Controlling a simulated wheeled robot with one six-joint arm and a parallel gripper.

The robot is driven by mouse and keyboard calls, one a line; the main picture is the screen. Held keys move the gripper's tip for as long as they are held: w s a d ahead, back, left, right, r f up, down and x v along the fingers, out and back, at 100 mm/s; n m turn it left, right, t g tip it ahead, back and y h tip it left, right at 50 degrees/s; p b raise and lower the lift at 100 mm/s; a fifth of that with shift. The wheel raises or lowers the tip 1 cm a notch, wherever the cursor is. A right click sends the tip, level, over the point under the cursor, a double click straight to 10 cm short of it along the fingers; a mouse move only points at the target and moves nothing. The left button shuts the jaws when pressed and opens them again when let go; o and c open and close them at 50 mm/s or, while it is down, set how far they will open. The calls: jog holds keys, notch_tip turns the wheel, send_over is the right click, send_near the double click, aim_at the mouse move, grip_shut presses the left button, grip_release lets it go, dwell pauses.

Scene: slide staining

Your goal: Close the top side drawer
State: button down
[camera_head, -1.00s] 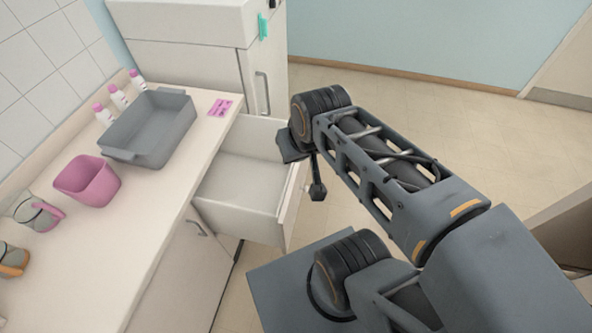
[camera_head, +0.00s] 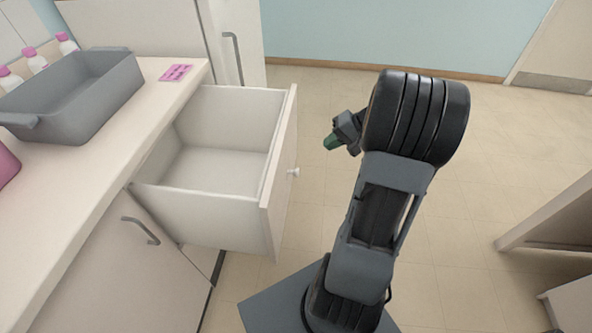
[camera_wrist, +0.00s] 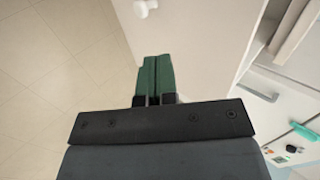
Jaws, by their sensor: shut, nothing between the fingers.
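The top side drawer (camera_head: 200,215) is pulled out from the counter and stands open; its inside looks empty. Its front panel (camera_head: 282,170) faces right and carries a small white round knob (camera_head: 294,172). The knob also shows at the top of the wrist view (camera_wrist: 145,7). My gripper (camera_head: 332,142) is to the right of the drawer front, apart from it in the head view. In the wrist view its green fingertips (camera_wrist: 155,75) are together with nothing between them, beside the pale front panel.
The counter (camera_head: 110,160) holds a grey tray (camera_head: 95,105), a pink label (camera_head: 176,73) and several white bottles with pink caps (camera_head: 67,42). A cabinet door with a handle (camera_head: 147,232) is below.

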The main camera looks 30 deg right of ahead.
jog(key=f, duration=0.2)
jog(key=b, duration=0.2)
send_near(288, 161)
notch_tip(288, 161, down, 4)
jog(key=a, duration=0.1)
jog(key=w+a, duration=0.1)
jog(key=a, duration=0.1)
jog(key=shift+t+b, duration=0.3)
jog(key=shift+b, duration=0.05)
jog(key=shift+w+a, duration=0.4)
jog(key=shift+a, duration=0.25)
